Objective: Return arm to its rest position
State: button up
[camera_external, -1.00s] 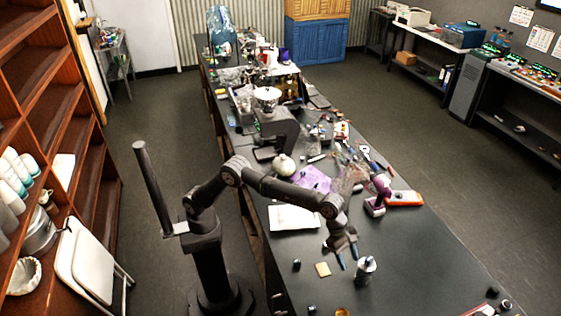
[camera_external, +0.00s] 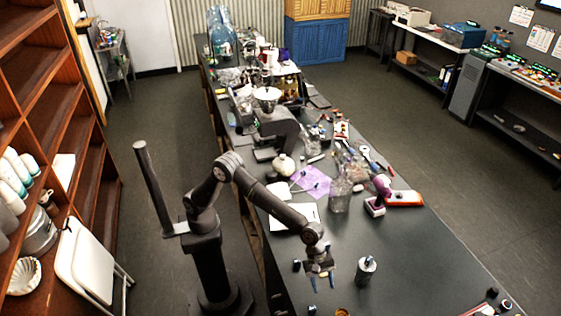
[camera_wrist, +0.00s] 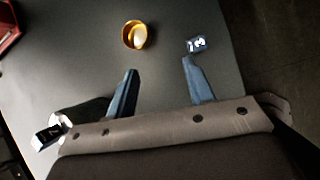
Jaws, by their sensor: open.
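My gripper (camera_external: 322,281) is above the near part of the dark workbench (camera_external: 420,265), pointing down. Its blue fingers are apart with nothing between them, and the wrist view shows the same open fingers (camera_wrist: 157,88). My arm bends up at the elbow and reaches down to the bench.
A clear glass bottle (camera_external: 340,195), a purple-grey device (camera_external: 377,197) and a white tray (camera_external: 308,214) are farther up the bench. The bench right of the canister is largely clear.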

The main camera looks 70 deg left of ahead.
jog(key=w+f, duration=0.2)
jog(key=w, duration=0.1)
jog(key=w+a+f, duration=0.1)
jog(key=w, duration=0.2)
jog(key=w+f, duration=0.2)
jog(key=shift+w+a+f, duration=0.2)
jog(key=shift+w+f, duration=0.1)
jog(key=shift+w, duration=0.1)
jog(key=shift+f, duration=0.65)
jog(key=shift+o, duration=0.4)
